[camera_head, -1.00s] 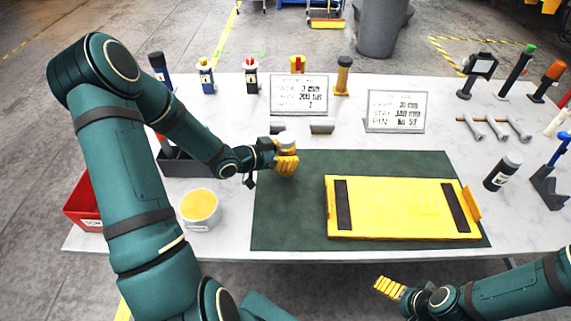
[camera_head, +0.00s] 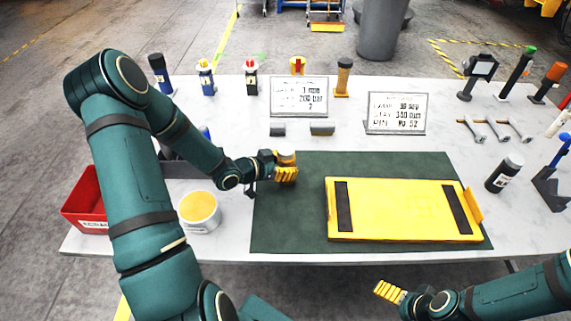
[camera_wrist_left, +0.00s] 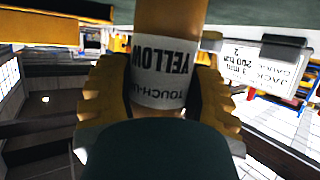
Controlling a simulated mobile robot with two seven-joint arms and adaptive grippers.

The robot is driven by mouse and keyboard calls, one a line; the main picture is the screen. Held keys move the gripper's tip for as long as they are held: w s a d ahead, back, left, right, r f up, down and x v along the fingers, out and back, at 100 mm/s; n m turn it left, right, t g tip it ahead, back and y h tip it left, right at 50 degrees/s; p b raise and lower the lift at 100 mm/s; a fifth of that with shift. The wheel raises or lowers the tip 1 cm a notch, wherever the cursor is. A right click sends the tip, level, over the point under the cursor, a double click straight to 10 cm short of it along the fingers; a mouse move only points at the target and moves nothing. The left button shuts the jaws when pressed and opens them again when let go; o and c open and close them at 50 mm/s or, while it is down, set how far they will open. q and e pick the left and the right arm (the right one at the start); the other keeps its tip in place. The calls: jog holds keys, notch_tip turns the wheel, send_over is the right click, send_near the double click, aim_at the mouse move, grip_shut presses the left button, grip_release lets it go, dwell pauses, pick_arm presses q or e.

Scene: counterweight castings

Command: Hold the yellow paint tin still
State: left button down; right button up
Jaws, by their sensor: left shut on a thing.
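The yellow paint tin (camera_head: 287,154) is a small cylinder with a white band, over the far left part of the dark green mat (camera_head: 285,225). In the left wrist view the tin (camera_wrist_left: 160,72) shows its label, reading "YELLOW" and "TOUCH-UP" upside down. My left gripper (camera_head: 286,174) is shut on the tin, with yellow fingers (camera_wrist_left: 160,100) on both sides. I cannot tell whether the tin's base touches the mat. My right gripper (camera_head: 389,291) is in front of the table's near edge, away from the tin; its finger gap does not show clearly.
A yellow plate (camera_head: 400,208) with two dark strips lies on the mat. A white tub with a yellow top (camera_head: 199,211) and a red bin (camera_head: 88,205) stand at the left. Two grey blocks (camera_head: 322,129) and two signs (camera_head: 396,113) are behind. Bolts (camera_head: 497,129) lie at the right.

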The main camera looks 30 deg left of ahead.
aim_at(278, 165)
pick_arm(q)
jog(key=shift+c, duration=1.2)
grip_release()
jog(key=shift+r+p, duration=0.2)
jog(key=shift+p, duration=0.15)
jog(key=v, duration=0.7)
jog(key=shift+s+a+p, duration=0.1)
jog(key=shift+s+p, duration=0.15)
jog(key=shift+p, duration=0.1)
jog(key=shift+r, duration=0.1)
